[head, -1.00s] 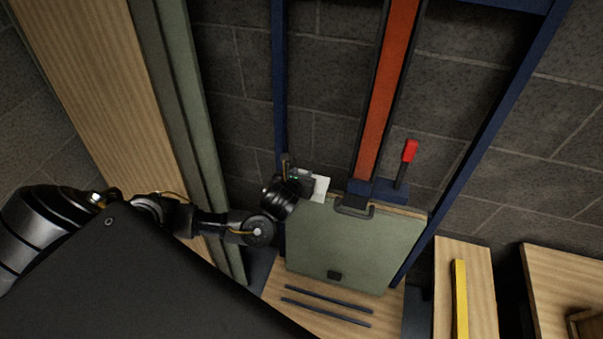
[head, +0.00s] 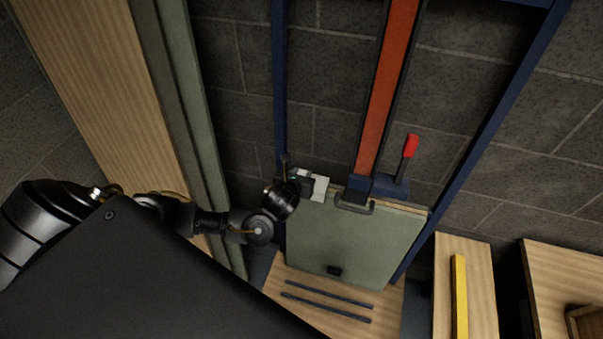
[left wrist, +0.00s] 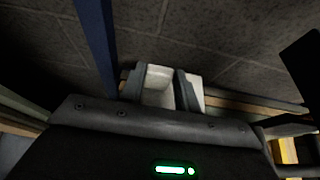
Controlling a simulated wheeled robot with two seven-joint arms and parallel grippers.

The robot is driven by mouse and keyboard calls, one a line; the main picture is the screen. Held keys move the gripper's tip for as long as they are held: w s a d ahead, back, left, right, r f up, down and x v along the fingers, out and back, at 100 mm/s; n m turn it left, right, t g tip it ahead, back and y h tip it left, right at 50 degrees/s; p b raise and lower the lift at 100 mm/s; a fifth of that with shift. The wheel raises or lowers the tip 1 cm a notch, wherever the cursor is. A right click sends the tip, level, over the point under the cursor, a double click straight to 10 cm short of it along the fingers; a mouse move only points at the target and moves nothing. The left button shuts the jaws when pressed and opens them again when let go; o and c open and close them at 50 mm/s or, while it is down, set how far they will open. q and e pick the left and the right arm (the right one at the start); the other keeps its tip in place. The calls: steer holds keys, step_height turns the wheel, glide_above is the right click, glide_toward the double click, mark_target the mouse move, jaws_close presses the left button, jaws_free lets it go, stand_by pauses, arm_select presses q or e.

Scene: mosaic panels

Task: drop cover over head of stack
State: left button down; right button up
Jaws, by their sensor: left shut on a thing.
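In the head view, my left gripper (head: 313,186) is at the upper left corner of an upright green-grey panel (head: 352,240). It is shut on a small white hollow piece, which looks like the cover (head: 321,187). In the left wrist view, the white piece (left wrist: 158,84) sits between the two fingers (left wrist: 160,92). A thin wooden layer (head: 405,208) shows behind the panel's top edge, so this looks like a stack of boards. I cannot tell whether the white piece touches the stack. My right gripper is not in view.
A black handle (head: 353,204) and blue block (head: 378,186) with a red-knobbed lever (head: 411,146) sit at the panel's top, below an orange-red column (head: 388,90). Blue posts (head: 280,90) flank it. Wooden tables, one with a yellow bar (head: 460,300), stand right.

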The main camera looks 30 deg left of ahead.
arm_select(q)
steer(key=shift+f, duration=0.3)
steer(key=c, duration=0.9)
jaws_free()
steer(key=shift+c, duration=0.2)
